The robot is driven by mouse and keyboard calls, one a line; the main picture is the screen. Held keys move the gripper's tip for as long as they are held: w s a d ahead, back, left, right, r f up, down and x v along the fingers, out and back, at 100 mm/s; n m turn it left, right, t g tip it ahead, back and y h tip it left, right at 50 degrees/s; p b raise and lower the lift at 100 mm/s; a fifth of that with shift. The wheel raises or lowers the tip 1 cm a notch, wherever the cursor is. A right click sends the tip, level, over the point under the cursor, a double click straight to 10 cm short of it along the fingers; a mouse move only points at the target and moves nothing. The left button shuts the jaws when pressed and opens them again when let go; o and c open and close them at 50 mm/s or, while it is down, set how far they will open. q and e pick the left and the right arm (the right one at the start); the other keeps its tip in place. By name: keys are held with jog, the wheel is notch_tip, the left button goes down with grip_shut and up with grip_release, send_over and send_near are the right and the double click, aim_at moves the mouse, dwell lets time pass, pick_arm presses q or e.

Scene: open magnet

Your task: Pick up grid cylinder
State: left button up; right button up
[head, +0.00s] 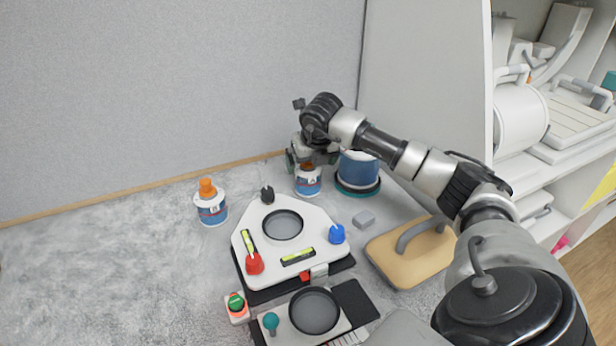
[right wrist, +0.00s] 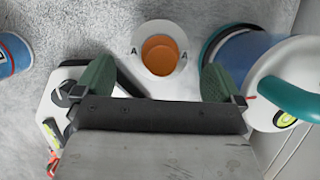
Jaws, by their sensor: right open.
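No object is clearly marked as the grid cylinder; I cannot tell which one bears that name. A small white and blue bottle with an orange top (head: 308,184) stands upright on the grey table, below my right gripper (head: 309,162). In the right wrist view this bottle (right wrist: 160,47) shows its orange top from above, with a letter A on each side. My right gripper (right wrist: 157,84) is open and empty, its green fingers to either side of the bottle's line. I cannot tell how far above it they are. My left gripper is not in view.
A blue canister with a teal base (head: 358,171) stands close right of the gripper. A similar orange-topped bottle (head: 211,209) stands left. A white levelling plate with knobs (head: 287,259) lies in front. A wooden block with a grey handle (head: 392,262) is at right. The left table is clear.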

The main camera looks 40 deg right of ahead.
aim_at(310, 164)
jog(key=x, duration=0.3)
jog(key=shift+w+f, duration=0.1)
jog(key=shift+f, duration=0.05)
jog(key=shift+c, duration=0.4)
jog(key=c, duration=1.1)
